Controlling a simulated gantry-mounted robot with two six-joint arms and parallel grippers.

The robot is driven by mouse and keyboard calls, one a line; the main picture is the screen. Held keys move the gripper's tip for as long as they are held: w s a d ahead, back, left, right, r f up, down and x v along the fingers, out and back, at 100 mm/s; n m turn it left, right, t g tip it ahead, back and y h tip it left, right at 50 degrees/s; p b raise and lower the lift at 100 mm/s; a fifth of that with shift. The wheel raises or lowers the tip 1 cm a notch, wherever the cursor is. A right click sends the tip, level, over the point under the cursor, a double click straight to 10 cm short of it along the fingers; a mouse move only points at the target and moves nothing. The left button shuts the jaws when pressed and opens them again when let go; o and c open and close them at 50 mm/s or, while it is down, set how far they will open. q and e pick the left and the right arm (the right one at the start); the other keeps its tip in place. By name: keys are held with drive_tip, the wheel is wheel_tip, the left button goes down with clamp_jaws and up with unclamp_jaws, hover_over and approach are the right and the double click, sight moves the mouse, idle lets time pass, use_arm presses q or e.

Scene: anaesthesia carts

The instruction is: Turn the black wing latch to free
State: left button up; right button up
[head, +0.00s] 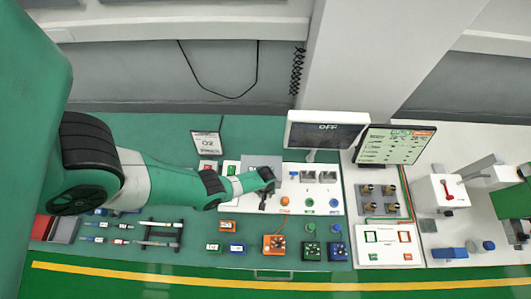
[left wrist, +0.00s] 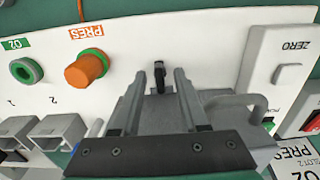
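The black wing latch (left wrist: 160,72) stands on the white panel in the left wrist view, close to the orange PRES knob. Its wing is narrow and points along the fingers. My left gripper (left wrist: 158,82) is open, with one finger on each side of the latch and a gap visible on both sides. In the head view my left gripper (head: 267,186) is over the white panel (head: 310,200), beside the grey boxes. It hides the latch there. I cannot make out my right gripper.
The orange knob (left wrist: 87,70), green ring socket (left wrist: 26,70) and grey ZERO block (left wrist: 277,58) flank the latch. A grey handle (left wrist: 240,102) sits close to the gripper. In the head view, screens (head: 327,130) stand behind and several coloured modules (head: 274,244) lie in front.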

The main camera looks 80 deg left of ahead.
use_arm(q)
clamp_jaws()
drive_tip(key=shift+m, duration=0.4)
drive_tip(key=m, duration=0.4)
drive_tip(key=shift+s, duration=0.1)
drive_tip(key=m, duration=0.4)
drive_tip(key=shift+m, duration=0.4)
drive_tip(key=m, duration=0.4)
drive_tip(key=shift+a+m, duration=0.15)
drive_tip(key=shift+m, duration=2.05)
